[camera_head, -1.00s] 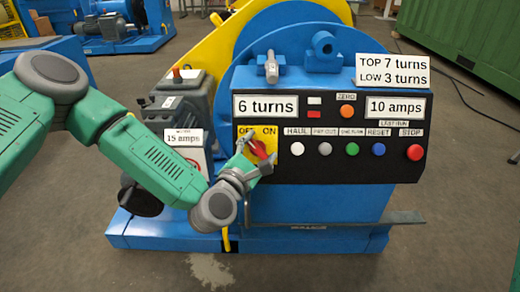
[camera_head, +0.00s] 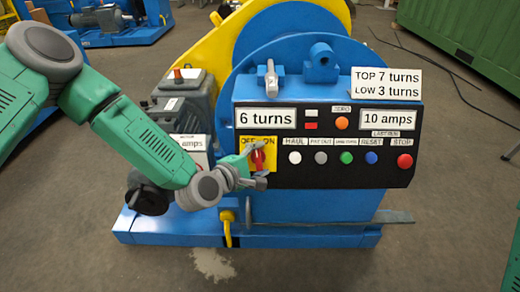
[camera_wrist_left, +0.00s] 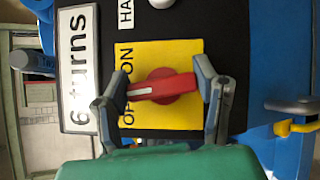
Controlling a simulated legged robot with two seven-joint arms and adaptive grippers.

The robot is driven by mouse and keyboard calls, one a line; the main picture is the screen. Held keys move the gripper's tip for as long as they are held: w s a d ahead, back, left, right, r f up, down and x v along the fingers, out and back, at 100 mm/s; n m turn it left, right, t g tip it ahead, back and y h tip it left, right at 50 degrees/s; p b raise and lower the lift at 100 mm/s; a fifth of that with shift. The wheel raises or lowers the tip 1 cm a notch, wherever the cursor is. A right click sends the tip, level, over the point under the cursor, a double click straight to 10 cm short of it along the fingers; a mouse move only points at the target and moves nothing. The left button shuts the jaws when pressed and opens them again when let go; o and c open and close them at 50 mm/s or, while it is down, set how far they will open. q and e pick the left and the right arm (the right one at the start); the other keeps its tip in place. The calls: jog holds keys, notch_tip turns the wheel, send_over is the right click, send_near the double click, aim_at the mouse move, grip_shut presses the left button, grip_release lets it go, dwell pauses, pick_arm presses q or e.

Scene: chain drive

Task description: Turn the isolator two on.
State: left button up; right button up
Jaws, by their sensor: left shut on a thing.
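The isolator's red rotary handle (camera_head: 257,160) sits on a yellow plate (camera_head: 272,144) marked OFF and ON, at the left of the black control panel. My left gripper (camera_head: 259,164) reaches it from the lower left. In the left wrist view, its two fingers (camera_wrist_left: 162,83) are at opposite ends of the red handle (camera_wrist_left: 172,86), shut on it lengthwise. The handle's white mark points nearly to the panel's top, between OFF and ON, slightly toward OFF. The finger pads partly hide the handle's ends. My right gripper is not in view.
Right of the plate are a white button (camera_head: 295,157), several other coloured buttons and a red STOP button (camera_head: 404,161). Displays (camera_head: 266,118) read 6 turns and 10 amps. A grey motor (camera_head: 188,103) stands left of the panel, near my left arm.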

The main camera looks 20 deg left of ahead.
pick_arm(q)
jog(key=m+g+p, duration=0.2)
jog(key=m+p, duration=0.1)
jog(key=p, duration=0.1)
jog(key=m+g+y+p, duration=0.1)
jog(key=m+g+p, duration=0.1)
jog(key=m+p, duration=0.2)
jog(key=shift+s+a+f+g, duration=0.1)
jog(key=shift+s+g, duration=0.05)
jog(key=shift+g, duration=0.25)
jog(key=shift+f+m+g+y+p, duration=0.15)
jog(key=shift+m+g+y+p, duration=0.4)
jog(key=shift+m+p, duration=0.7)
jog(key=o, duration=0.9)
jog(key=shift+o, duration=1.4)
jog(key=shift+p, duration=0.3)
